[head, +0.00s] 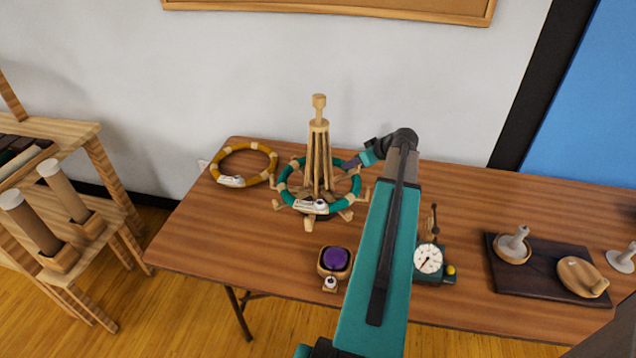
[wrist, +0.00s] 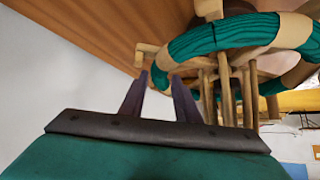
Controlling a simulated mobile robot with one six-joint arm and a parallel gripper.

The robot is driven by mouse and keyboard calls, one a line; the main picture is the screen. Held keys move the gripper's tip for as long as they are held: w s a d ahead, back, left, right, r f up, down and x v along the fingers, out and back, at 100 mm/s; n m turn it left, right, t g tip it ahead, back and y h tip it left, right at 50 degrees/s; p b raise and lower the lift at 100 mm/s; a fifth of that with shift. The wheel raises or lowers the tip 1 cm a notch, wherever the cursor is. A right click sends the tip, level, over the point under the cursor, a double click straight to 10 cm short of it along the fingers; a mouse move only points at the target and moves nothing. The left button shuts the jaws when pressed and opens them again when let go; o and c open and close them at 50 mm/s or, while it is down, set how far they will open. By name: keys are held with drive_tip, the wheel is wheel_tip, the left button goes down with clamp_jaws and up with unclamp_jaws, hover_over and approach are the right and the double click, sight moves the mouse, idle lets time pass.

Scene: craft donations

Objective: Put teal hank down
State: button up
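The teal hank (head: 287,176) is a ring with tan ties and a white tag. It lies around the wooden swift (head: 319,145), a stand with a central post and spread feet, on the table. My gripper (head: 353,163) is at the hank's far right side. In the wrist view, my dark fingers (wrist: 160,76) are a little apart, with the rim of the teal hank (wrist: 222,35) between their tips; they look shut on it. Whether the hank's weight rests on the swift's arms cannot be told. My arm hides part of the table.
A mustard hank (head: 226,163) lies on the table (head: 210,245) at the left. A purple-topped box (head: 335,260) stands in front, and a dial gauge (head: 428,259) to the right. A dark board (head: 540,283) holds wooden pieces. A rack stands left of the table.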

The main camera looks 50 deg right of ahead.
drive_tip(key=shift+p+x, duration=0.6)
drive_tip(key=shift+x, duration=1.15)
drive_tip(key=shift+c, duration=0.4)
clamp_jaws()
drive_tip(key=shift+r, duration=0.25)
wheel_tip(320, 180, up, 18)
drive_tip(key=b, duration=0.4)
drive_tip(key=shift+f, duration=0.2)
